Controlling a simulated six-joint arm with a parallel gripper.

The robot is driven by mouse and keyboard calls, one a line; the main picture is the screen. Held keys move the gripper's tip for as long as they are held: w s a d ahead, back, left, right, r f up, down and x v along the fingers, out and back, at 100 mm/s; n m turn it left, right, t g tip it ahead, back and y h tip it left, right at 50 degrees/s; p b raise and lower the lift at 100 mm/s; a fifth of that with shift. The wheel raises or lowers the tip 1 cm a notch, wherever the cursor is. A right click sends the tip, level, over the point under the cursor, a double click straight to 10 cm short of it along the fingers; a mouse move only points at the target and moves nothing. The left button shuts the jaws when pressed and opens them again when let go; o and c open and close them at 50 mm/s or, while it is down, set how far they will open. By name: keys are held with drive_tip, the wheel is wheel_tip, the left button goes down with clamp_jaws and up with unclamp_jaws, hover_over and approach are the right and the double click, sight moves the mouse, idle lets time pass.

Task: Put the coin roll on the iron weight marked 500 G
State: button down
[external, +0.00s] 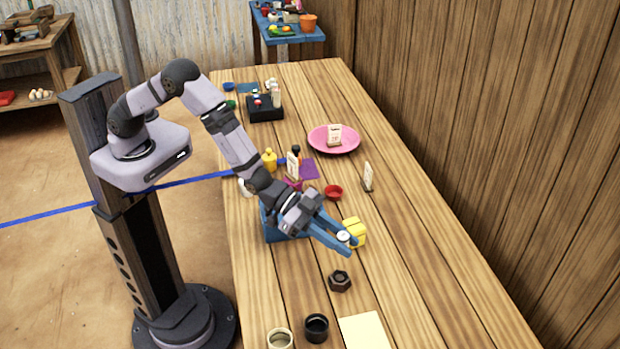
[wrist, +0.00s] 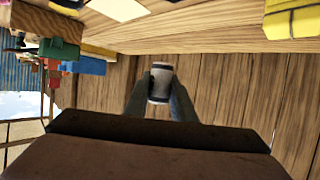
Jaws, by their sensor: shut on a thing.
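My gripper (external: 347,243) is shut on the coin roll (external: 343,236), a small pale cylinder between the tips of its blue fingers. In the wrist view the coin roll (wrist: 160,82) is grey-white with dark ends, with a finger on either side. A dark brown, hexagonal iron weight (external: 340,281) with a hollow in its top stands on the table, in front of the gripper and apart from it. I cannot read any marking on it. The coin roll appears above the table, and the weight's top is clear.
A yellow object (external: 355,232) stands close behind the fingers, and a blue container (external: 280,228) is partly hidden under my arm. A dark cup (external: 316,327), a beige cup (external: 280,339) and a pale sheet (external: 364,332) are at the near end. The table's right side is mostly free.

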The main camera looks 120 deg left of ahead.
drive_tip(key=p, duration=0.2)
hover_over(340, 277)
drive_tip(key=shift+w+f, duration=0.1)
drive_tip(key=shift+f, duration=2.65)
drive_tip(key=shift+f+p, duration=0.45)
drive_tip(key=shift+f, duration=1.65)
drive_tip(key=shift+f, duration=0.2)
drive_tip(key=c, duration=1.5)
unclamp_jaws()
drive_tip(key=shift+r, duration=0.1)
